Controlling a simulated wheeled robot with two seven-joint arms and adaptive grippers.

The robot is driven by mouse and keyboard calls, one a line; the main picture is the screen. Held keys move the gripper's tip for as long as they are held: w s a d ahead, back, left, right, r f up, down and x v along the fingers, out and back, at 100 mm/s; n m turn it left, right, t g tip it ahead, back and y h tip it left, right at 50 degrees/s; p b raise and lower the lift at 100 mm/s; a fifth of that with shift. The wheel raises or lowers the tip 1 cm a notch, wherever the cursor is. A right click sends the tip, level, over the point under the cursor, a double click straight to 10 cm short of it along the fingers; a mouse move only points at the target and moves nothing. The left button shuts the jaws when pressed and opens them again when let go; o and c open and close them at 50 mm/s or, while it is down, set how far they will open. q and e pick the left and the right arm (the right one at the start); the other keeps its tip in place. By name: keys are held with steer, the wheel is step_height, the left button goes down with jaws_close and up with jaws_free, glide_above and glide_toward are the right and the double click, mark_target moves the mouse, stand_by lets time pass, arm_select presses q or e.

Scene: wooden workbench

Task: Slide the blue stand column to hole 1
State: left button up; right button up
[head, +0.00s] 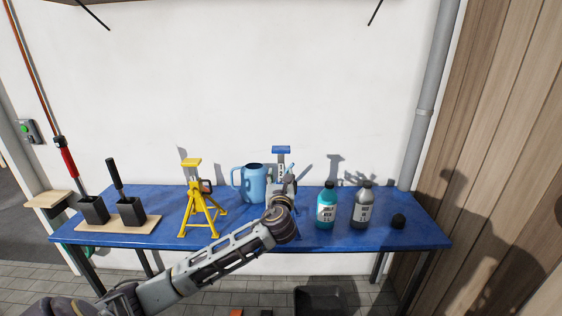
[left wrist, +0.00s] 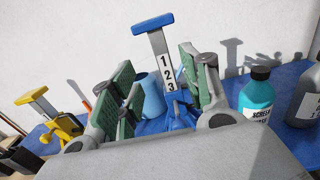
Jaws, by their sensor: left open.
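The blue stand has a flat blue top (head: 281,150) on an upright column marked 1, 2, 3 from top to bottom. In the left wrist view the column (left wrist: 166,62) leans in the picture, with its blue base partly hidden below. My left gripper (head: 282,184) is at the stand and hides most of its lower part in the head view. In the left wrist view the open left gripper (left wrist: 160,80) has green-padded fingers on both sides of the column, with visible gaps. Which hole the column sits at cannot be told. My right gripper is not in view.
A yellow stand (head: 192,205) and a light-blue jug (head: 252,184) stand to the left. A teal bottle (head: 326,207), a grey bottle (head: 363,207) and a small black object (head: 398,221) stand to the right. Black holders on a board (head: 118,226) are far left on the blue bench (head: 160,242).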

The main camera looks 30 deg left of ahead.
arm_select(q)
glide_toward(281, 161)
steer(key=shift+x, duration=1.4)
steer(key=shift+p+x, duration=0.75)
steer(key=shift+x, duration=3.3)
steer(key=shift+c, duration=0.7)
steer(key=shift+f, duration=0.1)
jaws_close()
